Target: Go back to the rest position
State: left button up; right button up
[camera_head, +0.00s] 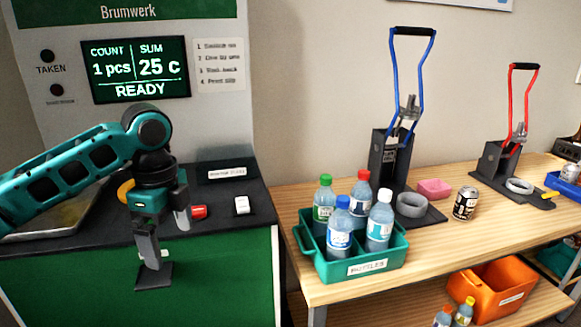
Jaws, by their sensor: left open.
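My left arm comes in from the left, and my left gripper (152,268) points down in front of the dark counter and its green front panel. The gripper is open, and I see nothing held between its fingers. Its far finger is partly hidden by the near one. The machine (240,95) behind it carries the name Brumwerk. Its screen (140,68) reads count 1 pcs, sum 25 c, READY. My right gripper is not in view.
A red button (198,212) and a white switch (242,205) are on the dark counter (225,188). On the wooden table, right, a teal crate (330,269) holds several bottles. Blue-handled (393,80) and red-handled (510,100) presses and a can (466,203) stand behind. An orange bin (487,300) is below.

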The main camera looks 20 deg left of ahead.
pick_arm(q)
jog(key=w+d+f+n+t+h, duration=0.1)
jog(key=d+f+n+t+h, duration=0.45)
jog(key=d+f, duration=1.35)
jog(key=s+a+f+n+t+y, duration=0.1)
jog(key=s+a+f+n+t, duration=0.1)
jog(key=s+f+n, duration=0.2)
jog(key=s+a+f+n+t+y, duration=0.2)
jog(key=s+f+n, duration=0.3)
jog(key=s, duration=0.5)
jog(key=shift+a+f+t, duration=0.4)
jog(key=shift+f+t, duration=0.15)
jog(key=shift+t, duration=0.1)
jog(key=shift+s, duration=0.1)
